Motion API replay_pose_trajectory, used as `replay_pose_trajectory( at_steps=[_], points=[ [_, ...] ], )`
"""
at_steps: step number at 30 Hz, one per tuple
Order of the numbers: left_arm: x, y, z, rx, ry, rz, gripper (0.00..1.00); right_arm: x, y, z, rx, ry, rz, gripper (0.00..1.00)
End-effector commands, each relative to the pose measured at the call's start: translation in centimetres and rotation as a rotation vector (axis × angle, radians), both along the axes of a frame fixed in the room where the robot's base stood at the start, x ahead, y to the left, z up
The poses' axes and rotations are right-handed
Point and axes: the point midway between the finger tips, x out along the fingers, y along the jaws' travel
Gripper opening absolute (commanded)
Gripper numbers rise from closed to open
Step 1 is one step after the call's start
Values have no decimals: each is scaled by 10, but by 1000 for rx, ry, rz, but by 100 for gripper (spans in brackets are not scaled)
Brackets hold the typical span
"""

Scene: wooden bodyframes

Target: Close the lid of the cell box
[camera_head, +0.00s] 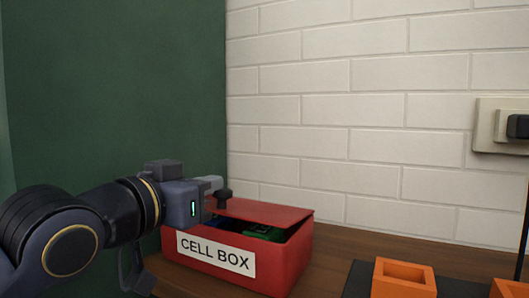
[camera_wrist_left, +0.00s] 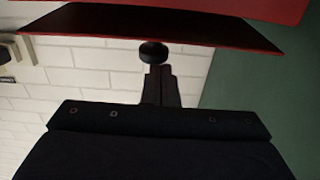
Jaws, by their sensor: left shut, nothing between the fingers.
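The red cell box (camera_head: 286,268) with a white "CELL BOX" label stands on the wooden surface. Its red lid (camera_head: 268,212) is partly open, tilted over the box with a gap under it. A green item (camera_head: 262,233) and a blue item (camera_head: 216,222) show inside through the gap. A dark knob (camera_head: 224,194) is on the lid. My left gripper (camera_head: 213,183) is shut and empty beside the knob. In the left wrist view the shut fingers (camera_wrist_left: 160,80) point at the knob (camera_wrist_left: 153,53), close to it; I cannot tell if they touch. My right gripper is not in view.
Orange square holders (camera_head: 404,280) stand on a dark mat (camera_head: 358,277) at the lower right. A white brick wall (camera_head: 380,120) is behind the box, with a socket and plug (camera_head: 500,126) at the right. A green panel (camera_head: 120,90) is at the left.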

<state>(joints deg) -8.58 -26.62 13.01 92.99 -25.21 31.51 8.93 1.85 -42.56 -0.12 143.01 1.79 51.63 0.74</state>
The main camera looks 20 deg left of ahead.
Motion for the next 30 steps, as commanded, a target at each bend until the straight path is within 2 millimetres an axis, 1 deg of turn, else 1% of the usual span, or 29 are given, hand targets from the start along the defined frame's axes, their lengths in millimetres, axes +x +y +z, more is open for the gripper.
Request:
replay_pose_trajectory(
  at_steps=[1, 3, 12, 19, 30],
  points=[
    [-2, 0, -9, 1, 1, 1, 0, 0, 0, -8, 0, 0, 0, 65],
    [-4, 1, -13, 0, 1, 0, 0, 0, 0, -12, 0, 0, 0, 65],
    [-9, 1, -26, 1, 4, 0, 0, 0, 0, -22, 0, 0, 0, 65],
    [-9, 1, -32, 2, 14, -1, 0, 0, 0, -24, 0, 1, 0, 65],
    [-8, 1, -32, 1, 16, 0, 0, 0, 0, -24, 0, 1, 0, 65]
  ],
)
